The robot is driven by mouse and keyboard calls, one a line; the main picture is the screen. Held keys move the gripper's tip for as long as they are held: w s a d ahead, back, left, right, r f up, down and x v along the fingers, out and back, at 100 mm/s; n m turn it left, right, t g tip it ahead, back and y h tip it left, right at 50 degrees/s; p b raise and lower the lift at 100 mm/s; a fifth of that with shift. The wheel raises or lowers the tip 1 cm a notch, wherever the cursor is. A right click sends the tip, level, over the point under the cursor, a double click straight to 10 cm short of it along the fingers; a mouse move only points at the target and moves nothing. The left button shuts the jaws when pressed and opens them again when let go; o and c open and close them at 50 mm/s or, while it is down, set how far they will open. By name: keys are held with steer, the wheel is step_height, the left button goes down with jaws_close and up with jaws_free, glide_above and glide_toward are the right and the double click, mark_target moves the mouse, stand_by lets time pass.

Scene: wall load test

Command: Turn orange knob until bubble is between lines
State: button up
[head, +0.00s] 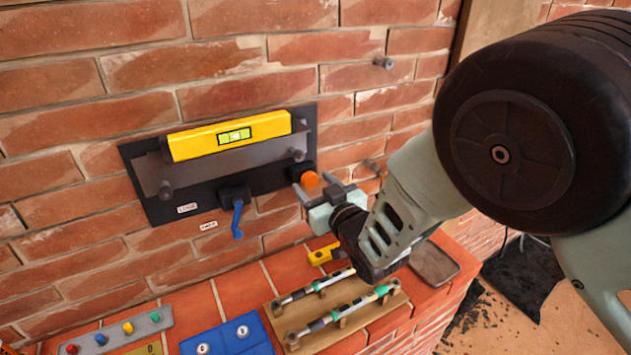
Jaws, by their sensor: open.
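The orange knob (310,180) sits at the right end of a dark plate (150,205) on the brick wall. My gripper (318,194) is open at the knob, with its fingers reaching toward it. I cannot tell whether they touch it. A yellow spirit level (190,144) rests on a grey bar (215,170) on the plate and tilts up to the right. Its green vial (235,135) shows, but the bubble's place against the lines is too small to tell. A blue lever (238,220) hangs below the plate's middle.
A brick ledge (285,265) below holds a wooden rack (350,325) with two rod-like tools, a blue box (225,340), a grey strip with coloured knobs (118,333), a yellow tool (323,254) and a grey tray (434,263). A bolt (384,62) sticks out of the wall.

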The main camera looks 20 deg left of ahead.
steer(key=c, duration=1)
steer(key=m+b, duration=0.1)
steer(key=b, duration=0.2)
steer(key=shift+w+f, duration=0.1)
steer(key=shift+f, duration=0.2)
steer(key=shift+r+m+b, duration=0.25)
steer(key=shift+m+b, duration=0.25)
steer(key=shift+b, duration=0.35)
steer(key=o, duration=1)
steer(key=b+v, duration=0.6)
steer(key=v, duration=1.1)
